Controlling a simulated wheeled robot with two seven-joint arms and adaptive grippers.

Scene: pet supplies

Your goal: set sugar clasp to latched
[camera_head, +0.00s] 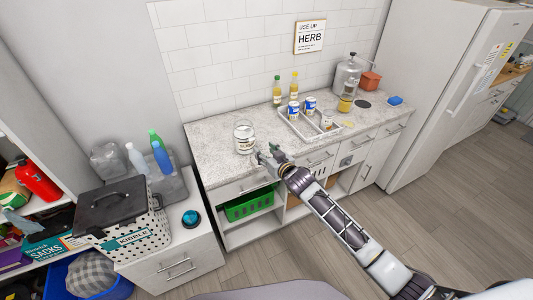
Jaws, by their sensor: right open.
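A clear glass jar (244,136) stands upright near the front edge of the speckled counter. It has light contents and a label too small to read, and I take it to be the sugar jar. Its clasp is too small to make out, so I cannot tell whether it is latched. My right arm comes in from the lower right. My right gripper (262,155) is open at the counter's front edge, just right of the jar's lower part, and looks empty. I cannot tell whether it touches the jar. My left gripper is not in view.
A divided tray (284,127) with cans stands on the counter (205,140) to the right. Two bottles (293,87) are behind it, and a metal dispenser (347,76) is further right. A Kibble bin (130,241) stands at lower left. The counter left of the jar is clear.

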